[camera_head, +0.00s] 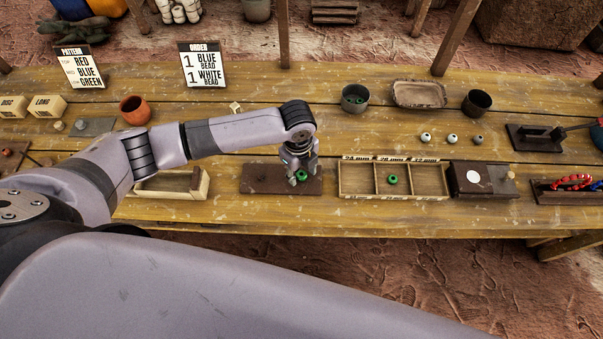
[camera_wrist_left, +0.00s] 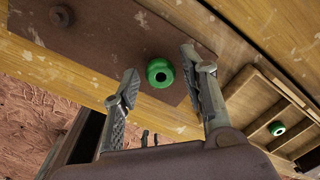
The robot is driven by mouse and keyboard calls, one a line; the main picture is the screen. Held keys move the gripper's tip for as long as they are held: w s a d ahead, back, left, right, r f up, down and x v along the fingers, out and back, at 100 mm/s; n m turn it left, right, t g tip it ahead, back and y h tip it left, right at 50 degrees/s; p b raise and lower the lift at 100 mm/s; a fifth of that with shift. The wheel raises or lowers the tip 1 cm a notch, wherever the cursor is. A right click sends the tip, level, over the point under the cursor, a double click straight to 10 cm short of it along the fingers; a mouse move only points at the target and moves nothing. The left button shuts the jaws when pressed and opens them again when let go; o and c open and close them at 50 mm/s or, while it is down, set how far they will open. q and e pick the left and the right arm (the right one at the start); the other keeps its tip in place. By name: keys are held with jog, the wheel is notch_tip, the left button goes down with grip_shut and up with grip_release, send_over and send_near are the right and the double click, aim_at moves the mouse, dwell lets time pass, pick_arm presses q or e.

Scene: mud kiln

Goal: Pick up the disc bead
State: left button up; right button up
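A round green bead with a dark hole (camera_head: 302,175) lies on a dark brown board (camera_head: 262,178) at the table's front; it also shows in the left wrist view (camera_wrist_left: 160,72). My left gripper (camera_head: 303,180) is over the board with its fingers pointing down. In the left wrist view its fingers (camera_wrist_left: 160,65) are spread on either side of the bead, with gaps visible. A second green bead (camera_head: 393,180) lies in the middle compartment of a wooden tray (camera_head: 356,178). I cannot tell by shape which green bead is the disc bead. My right gripper is not in view.
A small wooden tray (camera_head: 201,188) stands left of the board. A dark box with a white disc (camera_head: 486,180) stands right of the compartment tray. Several pale beads, bowls and an order sign (camera_head: 202,65) are farther back. Small boxes marked disc and long (camera_head: 47,105) are at left.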

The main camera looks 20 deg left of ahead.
aim_at(301, 176)
pick_arm(q)
jog(key=c, duration=0.7)
jog(key=shift+o, duration=0.2)
notch_tip(301, 176, up, 20)
jog(key=b, duration=0.2)
jog(key=shift+b, duration=0.3)
jog(key=shift+r, duration=0.15)
jog(key=shift+r+p, duration=0.4)
jog(key=shift+p, duration=0.6)
